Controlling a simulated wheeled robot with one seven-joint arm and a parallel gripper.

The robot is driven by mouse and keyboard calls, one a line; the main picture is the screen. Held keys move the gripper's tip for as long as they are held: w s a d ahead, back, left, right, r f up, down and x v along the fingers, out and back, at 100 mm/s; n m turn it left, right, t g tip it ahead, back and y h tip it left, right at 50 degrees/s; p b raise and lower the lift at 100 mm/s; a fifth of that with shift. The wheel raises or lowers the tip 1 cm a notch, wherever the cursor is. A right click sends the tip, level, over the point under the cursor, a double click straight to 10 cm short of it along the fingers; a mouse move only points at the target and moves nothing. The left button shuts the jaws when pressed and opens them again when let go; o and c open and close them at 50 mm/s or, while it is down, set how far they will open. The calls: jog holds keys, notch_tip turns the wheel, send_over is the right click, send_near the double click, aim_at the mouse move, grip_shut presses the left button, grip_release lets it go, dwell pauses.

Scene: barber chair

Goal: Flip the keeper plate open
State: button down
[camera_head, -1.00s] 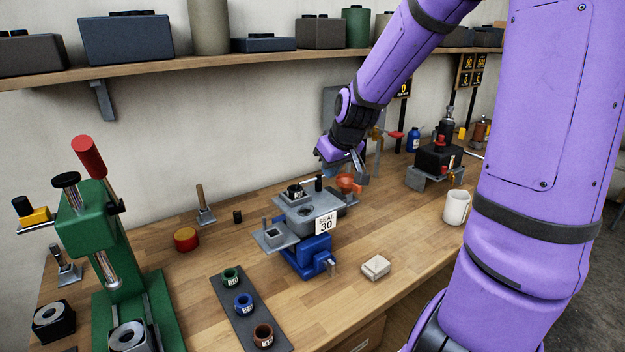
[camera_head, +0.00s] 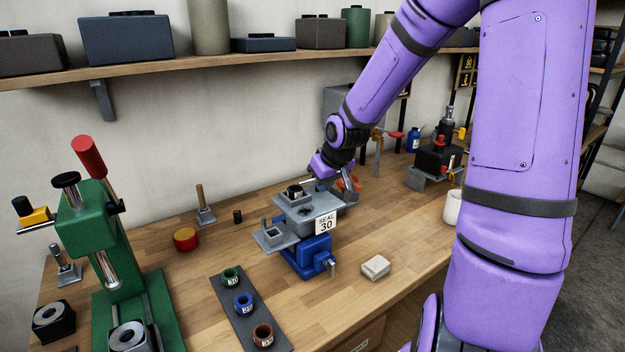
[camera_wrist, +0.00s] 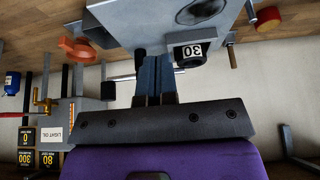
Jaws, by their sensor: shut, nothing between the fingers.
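A grey fixture (camera_head: 322,202) with a "SEAL 30" tag (camera_head: 326,223) sits on a blue vise (camera_head: 309,262) in the head view. I cannot tell for certain which of its grey plates is the keeper plate. A dark ring (camera_head: 295,190) stands on its far left part; in the wrist view the ring (camera_wrist: 189,53) is marked 30. My gripper (camera_wrist: 156,60) is shut and empty, its tips at the edge of the grey block (camera_wrist: 150,14), beside the ring and a black knob (camera_wrist: 140,56). Whether the tips touch is unclear. The head view partly hides them behind the wrist.
A small grey side plate (camera_head: 272,238) projects at the fixture's left. An orange funnel-like part (camera_head: 350,184) is close on the right. A green press (camera_head: 95,235), a bushing tray (camera_head: 243,305) and a beige block (camera_head: 376,267) surround it. The shelf (camera_head: 230,62) runs behind.

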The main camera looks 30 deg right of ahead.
aim_at(305, 182)
jog(key=shift+x, duration=0.95)
jog(key=shift+w+a+r, duration=0.1)
jog(key=shift+w+r, duration=0.1)
jog(key=shift+w, duration=0.8)
jog(key=shift+w+r, duration=0.15)
jog(key=shift+w, duration=0.85)
jog(key=shift+w+a, duration=0.4)
jog(key=shift+w, duration=0.4)
